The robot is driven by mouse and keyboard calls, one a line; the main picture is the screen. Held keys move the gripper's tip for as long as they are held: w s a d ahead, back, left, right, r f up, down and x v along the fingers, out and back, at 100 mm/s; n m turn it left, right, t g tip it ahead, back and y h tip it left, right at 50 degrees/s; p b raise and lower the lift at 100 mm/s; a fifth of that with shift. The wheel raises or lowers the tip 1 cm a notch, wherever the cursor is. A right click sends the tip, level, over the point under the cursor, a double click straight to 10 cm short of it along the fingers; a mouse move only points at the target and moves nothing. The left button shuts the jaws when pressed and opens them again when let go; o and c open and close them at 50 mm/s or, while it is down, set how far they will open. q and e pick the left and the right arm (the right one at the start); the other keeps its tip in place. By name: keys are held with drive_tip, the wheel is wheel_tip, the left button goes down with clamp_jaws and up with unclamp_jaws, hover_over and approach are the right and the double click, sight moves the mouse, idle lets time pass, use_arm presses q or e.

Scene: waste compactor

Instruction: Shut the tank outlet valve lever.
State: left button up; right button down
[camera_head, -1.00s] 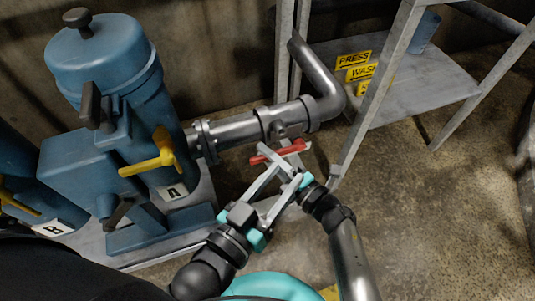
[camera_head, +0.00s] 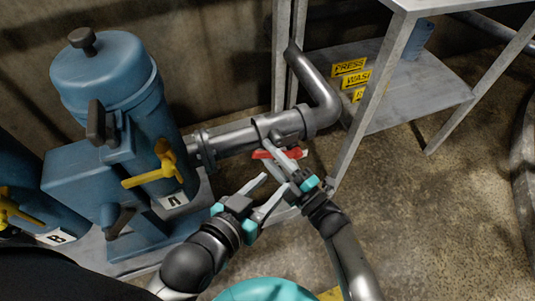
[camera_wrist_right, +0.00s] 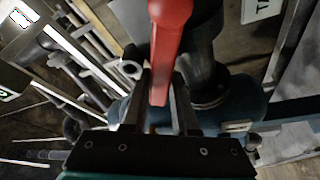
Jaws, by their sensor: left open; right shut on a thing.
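A red valve lever (camera_head: 262,154) sits on the grey metal outlet pipe (camera_head: 235,139), below a flanged joint. My right gripper (camera_head: 280,156) is shut on the lever in the head view and partly covers it. In the right wrist view the red lever (camera_wrist_right: 168,45) passes between the two fingers. My left gripper (camera_head: 275,182) is open and empty, just below and left of the right gripper, apart from the lever. Its fingers point toward the right gripper.
A blue vessel marked A (camera_head: 108,75) with a yellow lever (camera_head: 155,170) stands left of the pipe. Another, marked B (camera_head: 20,185), is further left. A metal stand (camera_head: 375,85) with yellow signs is at right. Concrete floor at right is open.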

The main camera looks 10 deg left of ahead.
drive_tip(key=c, duration=0.7)
unclamp_jaws()
drive_tip(key=shift+w+r, duration=0.1)
drive_tip(key=shift+r, duration=0.05)
drive_tip(key=shift+d, duration=0.15)
